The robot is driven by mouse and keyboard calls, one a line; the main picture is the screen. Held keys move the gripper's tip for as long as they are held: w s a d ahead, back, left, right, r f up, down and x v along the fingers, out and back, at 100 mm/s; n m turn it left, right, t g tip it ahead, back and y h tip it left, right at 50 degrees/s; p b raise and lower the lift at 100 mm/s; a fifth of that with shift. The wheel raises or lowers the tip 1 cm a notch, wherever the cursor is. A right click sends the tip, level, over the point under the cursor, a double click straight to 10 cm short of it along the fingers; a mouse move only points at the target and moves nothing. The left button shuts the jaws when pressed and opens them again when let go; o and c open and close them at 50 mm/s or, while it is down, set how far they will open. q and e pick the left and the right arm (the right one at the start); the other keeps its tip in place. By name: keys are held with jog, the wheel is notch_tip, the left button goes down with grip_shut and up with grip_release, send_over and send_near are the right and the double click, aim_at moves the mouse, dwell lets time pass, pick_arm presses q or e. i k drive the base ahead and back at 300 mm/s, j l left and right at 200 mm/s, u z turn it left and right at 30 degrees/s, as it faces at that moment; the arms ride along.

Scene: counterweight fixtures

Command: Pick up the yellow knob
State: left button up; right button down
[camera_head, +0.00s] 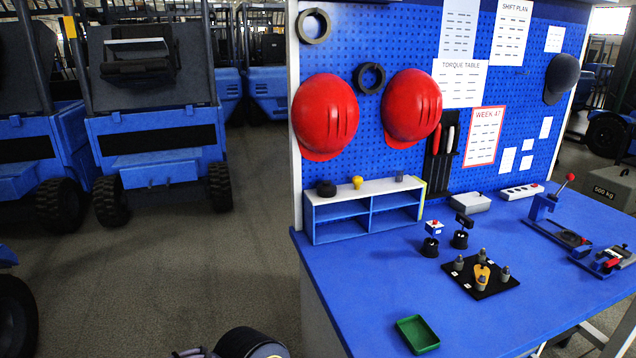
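A small yellow knob (357,182) stands on the white top of a low blue shelf unit (308,219) at the back left of the blue workbench. A black round knob (326,188) is to its left and a small grey piece (399,178) to its right. Neither touches it. A yellow-orange part (482,274) also lies on a black plate (493,291) among several grey posts. A dark rounded part, probably of my arm, shows at the bottom edge.
A green tray (417,335) lies near the bench's front left edge. Black-based fixtures (461,239) stand mid-bench, and a red-handled clamp (545,207) is at right. Red helmets (326,115) hang on the pegboard above the shelf. The bench's front middle is clear.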

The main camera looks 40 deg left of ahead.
aim_at(356, 181)
jog(key=u, duration=1.3)
jog(key=i+j+u, duration=0.2)
jog(key=u, duration=0.15)
jog(key=i+u, duration=0.3)
jog(key=i+j+u, duration=0.1)
jog(key=i, duration=0.35)
jog(key=i+j, duration=0.1)
jog(key=i, duration=0.35)
jog(key=i+j+z, duration=0.1)
jog(key=i+z, duration=0.15)
jog(key=i+j+z, duration=0.2)
jog(key=i, duration=0.3)
